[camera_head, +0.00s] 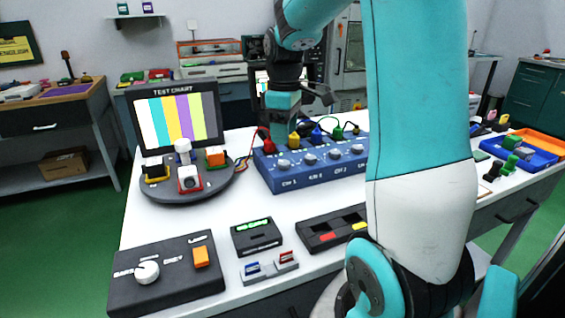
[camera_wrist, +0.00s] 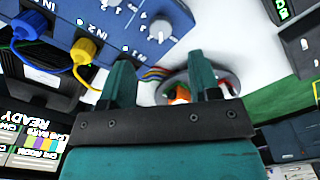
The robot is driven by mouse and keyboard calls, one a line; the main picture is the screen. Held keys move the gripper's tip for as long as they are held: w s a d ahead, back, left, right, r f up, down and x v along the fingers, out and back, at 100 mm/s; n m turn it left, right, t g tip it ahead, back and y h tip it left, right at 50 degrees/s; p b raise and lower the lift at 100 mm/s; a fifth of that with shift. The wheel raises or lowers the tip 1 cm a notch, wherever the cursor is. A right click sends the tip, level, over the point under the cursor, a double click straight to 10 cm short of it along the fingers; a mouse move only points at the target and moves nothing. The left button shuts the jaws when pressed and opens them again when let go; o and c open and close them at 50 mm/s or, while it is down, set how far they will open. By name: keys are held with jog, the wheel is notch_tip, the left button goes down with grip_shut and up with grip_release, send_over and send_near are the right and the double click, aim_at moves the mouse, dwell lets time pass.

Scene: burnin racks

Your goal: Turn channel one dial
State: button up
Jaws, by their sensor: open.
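The blue channel box (camera_head: 262,172) stands on the white table with a row of several white dials on its sloped front. The channel one dial (camera_head: 284,163) is at the left end, above the label "CH 1". In the wrist view, the box's corner dial (camera_wrist: 160,30), nearest the "IN 1" label, appears to be the same one; it is beyond my fingertips and apart from them. My gripper (camera_head: 281,138) is over the back left of the box, near the red plug (camera_head: 268,146). In the wrist view my gripper (camera_wrist: 162,72) is open, with nothing held between its fingers.
A round dark base with coloured blocks (camera_head: 205,192) is left of the box, before a test chart screen (camera_head: 176,117). A black control box (camera_head: 165,288) is at the front left.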

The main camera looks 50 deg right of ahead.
aim_at(284, 162)
notch_tip(284, 162, down, 8)
jog(key=shift+a+r+b, duration=0.1)
jog(key=shift+r+b, duration=0.1)
jog(key=shift+b, duration=0.3)
jog(key=c, duration=0.9)
